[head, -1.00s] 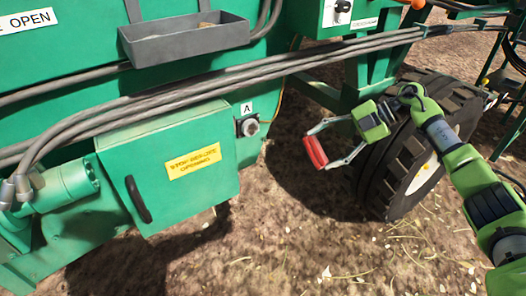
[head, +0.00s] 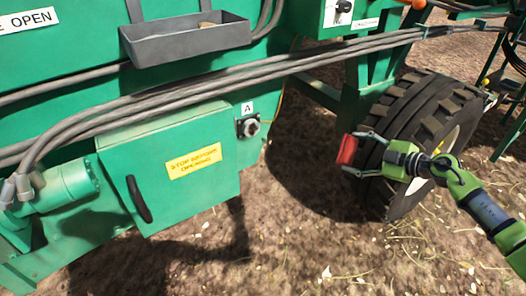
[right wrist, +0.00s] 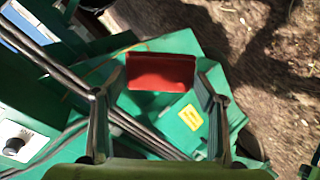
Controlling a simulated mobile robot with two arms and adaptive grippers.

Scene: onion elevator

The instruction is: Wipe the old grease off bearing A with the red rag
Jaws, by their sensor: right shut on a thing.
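Bearing A (head: 248,127) is a small round metal part on a dark square flange on the green machine side, under a white label marked A (head: 247,107). My right gripper (head: 350,152) is in front of the tyre, right of the bearing and well apart from it. It is shut on the red rag (head: 347,150), which looks like a folded red block. In the right wrist view the red rag (right wrist: 161,72) sits between the two fingertips (right wrist: 161,85). My left gripper is not in view.
A green box with a black handle (head: 138,200) and yellow sign (head: 194,161) juts out left of the bearing. Grey hoses (head: 250,73) run above it. A grey tray (head: 185,40) hangs higher up. A big tyre (head: 410,130) stands at right. The ground between is open.

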